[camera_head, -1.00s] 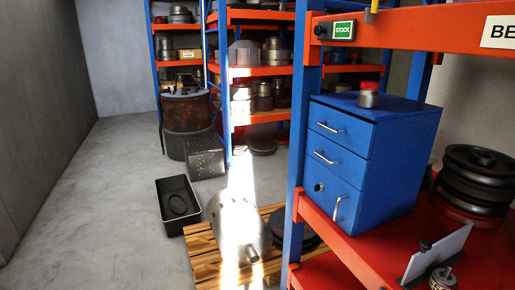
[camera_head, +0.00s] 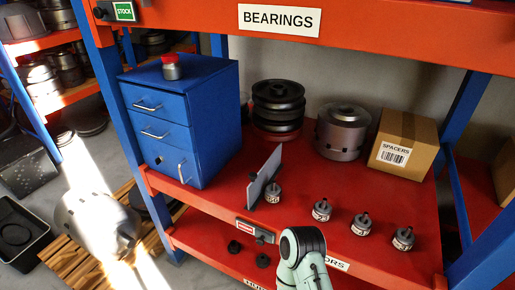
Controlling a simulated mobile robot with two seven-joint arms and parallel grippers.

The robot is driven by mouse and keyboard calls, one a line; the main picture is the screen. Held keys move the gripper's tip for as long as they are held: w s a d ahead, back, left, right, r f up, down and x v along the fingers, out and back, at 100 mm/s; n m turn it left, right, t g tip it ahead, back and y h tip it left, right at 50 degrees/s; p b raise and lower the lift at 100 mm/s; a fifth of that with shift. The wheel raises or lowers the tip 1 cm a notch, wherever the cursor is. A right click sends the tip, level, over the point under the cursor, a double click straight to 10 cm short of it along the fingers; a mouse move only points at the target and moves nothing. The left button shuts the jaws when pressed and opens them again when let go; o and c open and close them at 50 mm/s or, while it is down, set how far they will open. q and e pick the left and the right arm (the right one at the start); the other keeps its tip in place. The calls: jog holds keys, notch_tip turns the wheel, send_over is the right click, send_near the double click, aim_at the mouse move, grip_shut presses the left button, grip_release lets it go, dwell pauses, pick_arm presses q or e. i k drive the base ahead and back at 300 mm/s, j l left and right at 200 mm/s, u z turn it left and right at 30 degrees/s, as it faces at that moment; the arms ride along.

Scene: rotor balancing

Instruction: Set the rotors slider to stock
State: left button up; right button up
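The rotors slider (camera_head: 255,230) is a small dark block with a red face on the front edge of the middle red shelf. Its lettering is too small to read. Just right of it is a white label (camera_head: 338,264) ending in "ORS", its left part hidden by a pale green and dark part of my own arm. Neither gripper's fingers show. Another slider (camera_head: 120,11) on the upper beam, left of the BEARINGS label, shows a green STOCK face.
The middle shelf (camera_head: 225,205) bears a blue drawer cabinet (camera_head: 210,125) with a red-capped jar, stacked dark discs (camera_head: 278,105), a metal cylinder (camera_head: 342,130), a SPACERS box (camera_head: 403,140), a grey upright plate (camera_head: 264,175) and several small weights. Black knobs lie on the lower shelf.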

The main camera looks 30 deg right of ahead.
aim_at(262, 237)
jog(key=z, duration=1.3)
